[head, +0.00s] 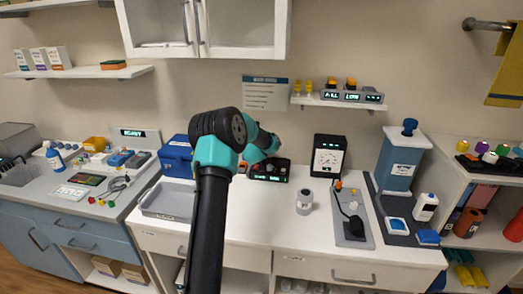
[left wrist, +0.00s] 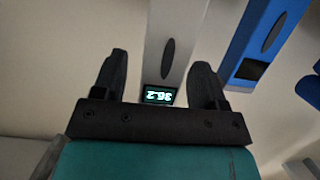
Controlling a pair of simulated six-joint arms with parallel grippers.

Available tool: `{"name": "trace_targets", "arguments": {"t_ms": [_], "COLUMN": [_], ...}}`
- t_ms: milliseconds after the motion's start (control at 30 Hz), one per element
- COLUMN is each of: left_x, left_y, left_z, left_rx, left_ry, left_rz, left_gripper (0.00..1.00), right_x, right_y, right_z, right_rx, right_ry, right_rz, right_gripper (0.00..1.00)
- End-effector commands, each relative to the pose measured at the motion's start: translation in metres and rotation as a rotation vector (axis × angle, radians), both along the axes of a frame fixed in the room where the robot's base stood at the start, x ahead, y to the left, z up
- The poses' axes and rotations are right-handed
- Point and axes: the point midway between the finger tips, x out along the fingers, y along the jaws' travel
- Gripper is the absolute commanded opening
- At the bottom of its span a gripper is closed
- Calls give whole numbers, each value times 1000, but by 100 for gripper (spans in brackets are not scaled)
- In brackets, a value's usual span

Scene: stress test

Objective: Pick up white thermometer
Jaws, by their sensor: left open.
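The white thermometer (left wrist: 172,35) shows in the left wrist view as a pale, long body with a dark oval button and a small lit display reading 36.2, upside down. My left gripper (left wrist: 160,60) is open, with one dark finger on each side of the thermometer's display end. I see no contact, and how deep the thermometer sits between the fingers cannot be told. In the head view my teal and black arm reaches toward the back of the counter; its fingers and the white thermometer cannot be made out there. My right gripper is not in view.
A blue thermometer-like device (left wrist: 262,42) lies just right of the white one in the left wrist view. The counter's front middle is clear.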

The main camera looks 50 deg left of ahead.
Motion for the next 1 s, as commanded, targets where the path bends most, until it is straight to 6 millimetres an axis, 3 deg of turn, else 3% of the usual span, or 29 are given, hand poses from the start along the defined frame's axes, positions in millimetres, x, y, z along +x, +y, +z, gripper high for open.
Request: {"name": "trace_targets", "arguments": {"t_ms": [233,767,1000], "left_x": [0,0,0], "left_y": [0,0,0], "left_z": [0,0,1], "left_rx": [0,0,1], "left_ry": [0,0,-1], "left_rz": [0,0,0], "left_gripper": [65,14,12], "right_x": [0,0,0], "right_y": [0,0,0], "right_z": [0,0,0], "right_rx": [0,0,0], "right_ry": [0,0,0], "right_rz": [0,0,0], "right_gripper": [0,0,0]}}
